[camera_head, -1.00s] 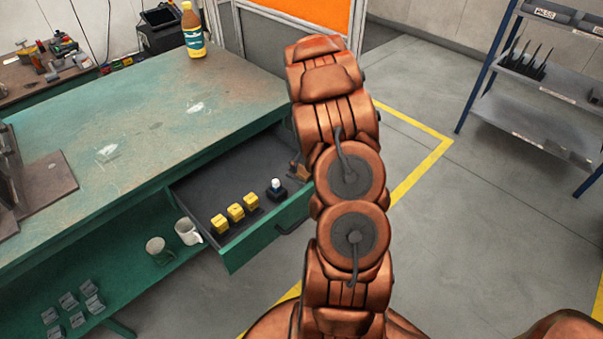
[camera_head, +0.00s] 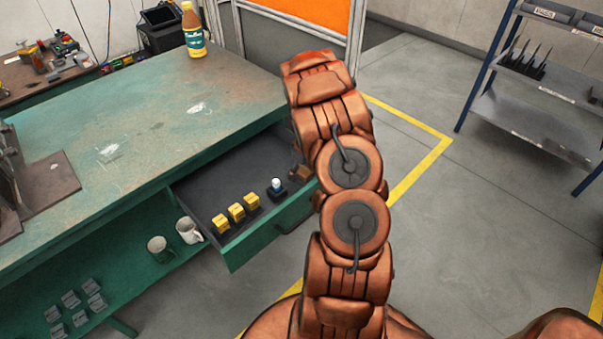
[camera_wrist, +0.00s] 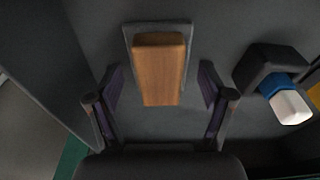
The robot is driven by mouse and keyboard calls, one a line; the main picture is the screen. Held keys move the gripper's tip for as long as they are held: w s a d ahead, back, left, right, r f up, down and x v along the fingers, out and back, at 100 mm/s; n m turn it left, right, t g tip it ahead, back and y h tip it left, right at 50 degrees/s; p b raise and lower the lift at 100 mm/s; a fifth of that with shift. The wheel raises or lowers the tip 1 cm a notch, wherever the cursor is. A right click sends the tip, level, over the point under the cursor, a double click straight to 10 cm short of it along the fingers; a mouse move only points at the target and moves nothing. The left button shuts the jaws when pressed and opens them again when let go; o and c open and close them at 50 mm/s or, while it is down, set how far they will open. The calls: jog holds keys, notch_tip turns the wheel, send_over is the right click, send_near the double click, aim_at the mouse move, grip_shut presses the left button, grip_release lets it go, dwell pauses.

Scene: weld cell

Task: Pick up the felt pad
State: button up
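In the wrist view, a brown block (camera_wrist: 158,68) lies on a thin grey rectangular slab (camera_wrist: 186,50) inside the dark drawer. The slab shows as a border around the block's far end and sides; which part is the felt pad, I cannot tell for certain. My gripper (camera_wrist: 160,88) is open, one finger left and one right of the block's near end. The fingers stand apart from it, and nothing is held. In the head view my arm hides most of the gripper and the block.
A white-and-blue item in a dark holder (camera_wrist: 270,65) stands close right of my gripper; it also shows in the head view (camera_head: 277,187). Yellow blocks (camera_head: 236,212) stand in the open drawer (camera_head: 210,185) under the green bench (camera_head: 140,130). The drawer wall (camera_wrist: 50,75) is at left.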

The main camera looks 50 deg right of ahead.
aim_at(301, 170)
jog(key=c, duration=0.9)
jog(key=shift+c, duration=0.2)
jog(key=shift+r, duration=0.1)
notch_tip(301, 170, up, 10)
jog(key=shift+f+b, duration=0.1)
jog(key=shift+b, duration=0.65)
